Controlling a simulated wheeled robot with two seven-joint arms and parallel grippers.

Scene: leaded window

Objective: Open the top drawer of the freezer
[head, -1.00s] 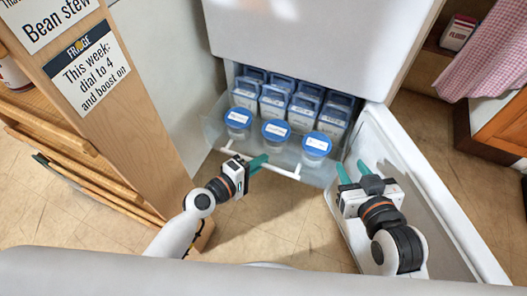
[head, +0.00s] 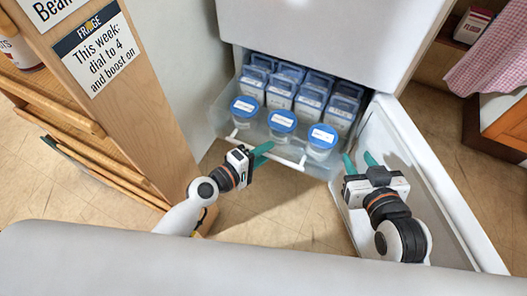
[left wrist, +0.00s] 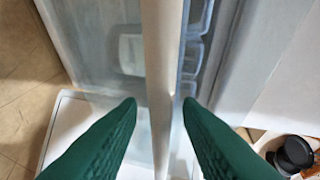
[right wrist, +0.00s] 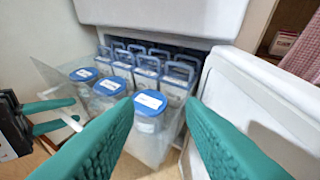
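The clear freezer drawer (head: 222,112) stands pulled out below the white upper front (head: 310,35), with its contents in view. Its white bar handle (head: 290,160) runs across the front. My left gripper (head: 267,154) is at this handle. In the left wrist view the handle (left wrist: 160,60) passes between its open fingers (left wrist: 160,103), with a visible gap on each side. The right wrist view shows the left fingers apart too. My right gripper (head: 360,161) is open and empty, right of the drawer and beside the open freezer door (head: 425,165).
The drawer holds blue-lidded tubs (head: 282,121) in front and several blue-and-white containers (head: 310,98) behind. A wooden shelf unit (head: 130,120) with a sign stands at left. A wooden cabinet (head: 508,128) and checked cloth (head: 490,55) are at right. Floor shows before the drawer.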

